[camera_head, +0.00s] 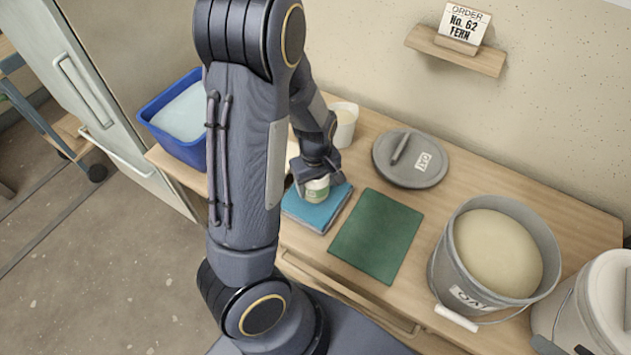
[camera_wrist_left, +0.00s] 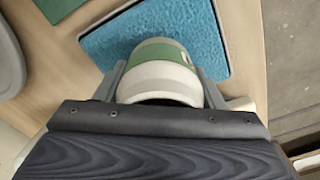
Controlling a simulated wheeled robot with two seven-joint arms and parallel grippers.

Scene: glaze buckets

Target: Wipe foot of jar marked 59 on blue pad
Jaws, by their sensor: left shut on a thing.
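A small pale jar with a green band (camera_head: 317,190) is held in my left gripper (camera_head: 318,178). It also shows in the left wrist view (camera_wrist_left: 158,78), between the two fingers. No number is readable on it. The jar is at the blue pad (camera_head: 310,214), over its upper right part; whether its foot touches the pad I cannot tell. The pad also fills the area behind the jar in the left wrist view (camera_wrist_left: 195,35). My right gripper is not clearly visible.
A green mat (camera_head: 377,235) lies right of the pad. A grey lid (camera_head: 410,160), a white cup (camera_head: 345,124) and an open glaze bucket (camera_head: 450,270) stand on the table (camera_head: 560,195). A blue tub (camera_head: 180,150) is at left. A shelf card (camera_head: 464,24) reads No. 62 FERN.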

